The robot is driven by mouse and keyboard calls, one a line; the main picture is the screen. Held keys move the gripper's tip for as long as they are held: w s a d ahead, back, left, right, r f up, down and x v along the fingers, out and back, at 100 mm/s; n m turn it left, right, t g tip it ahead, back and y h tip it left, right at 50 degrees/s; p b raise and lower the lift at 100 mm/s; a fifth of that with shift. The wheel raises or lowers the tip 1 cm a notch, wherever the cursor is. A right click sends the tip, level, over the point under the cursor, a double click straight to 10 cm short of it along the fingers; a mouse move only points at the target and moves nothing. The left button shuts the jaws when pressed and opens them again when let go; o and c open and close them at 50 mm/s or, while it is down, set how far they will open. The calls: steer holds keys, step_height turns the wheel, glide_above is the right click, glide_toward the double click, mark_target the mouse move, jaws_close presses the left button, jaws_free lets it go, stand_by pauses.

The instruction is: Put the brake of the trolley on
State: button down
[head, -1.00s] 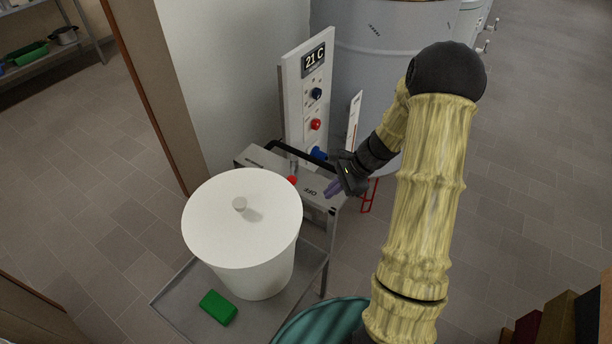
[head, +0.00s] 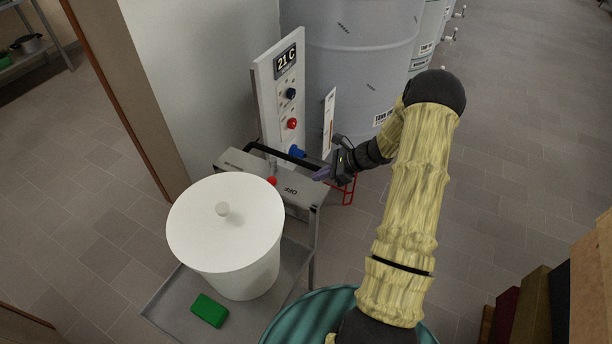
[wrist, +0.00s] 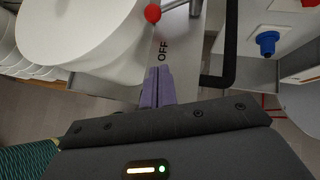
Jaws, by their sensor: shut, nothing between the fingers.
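The grey trolley (head: 228,162) stands by the wall, with a black handle bar (head: 270,151) at its back edge. On its top plate is a brake lever with a red ball knob (head: 272,181); the knob and part of its metal rod also show in the wrist view (wrist: 152,13). The knob is at the left of the word OFF (head: 291,189). Another label lies farther left, too small to read. My gripper (head: 320,174) is shut and empty, with purple fingers, right of OFF and apart from the knob. In the wrist view its fingertips (wrist: 158,72) appear just below OFF.
A white lidded pot (head: 222,240) and a green block (head: 210,310) are on the trolley's lower tray (head: 165,305). A panel (head: 279,110) reading 21 C, with blue and red knobs, rises behind. Large grey tanks (head: 360,60) stand beyond.

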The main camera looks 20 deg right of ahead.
mark_target(274, 185)
steer(key=p+x, duration=0.3)
steer(key=x, duration=0.6)
steer(key=shift+a, duration=0.2)
steer(key=shift+w+a+r+p, duration=0.2)
steer(key=shift+w+a+p, duration=0.1)
steer(key=shift+a+p, duration=0.25)
steer(key=shift+w+a+r+p, duration=0.2)
steer(key=shift+w+a+p, duration=0.1)
steer(key=shift+a+p, duration=0.2)
steer(key=shift+w+a, duration=0.3)
steer(key=shift+a, duration=0.2)
steer(key=shift+f, duration=0.1)
steer(key=shift+a+f+b, duration=0.15)
steer(key=shift+a+b, duration=0.8)
steer(key=shift+b, duration=0.05)
steer(key=shift+a+b, duration=0.35)
steer(key=shift+a, duration=0.2)
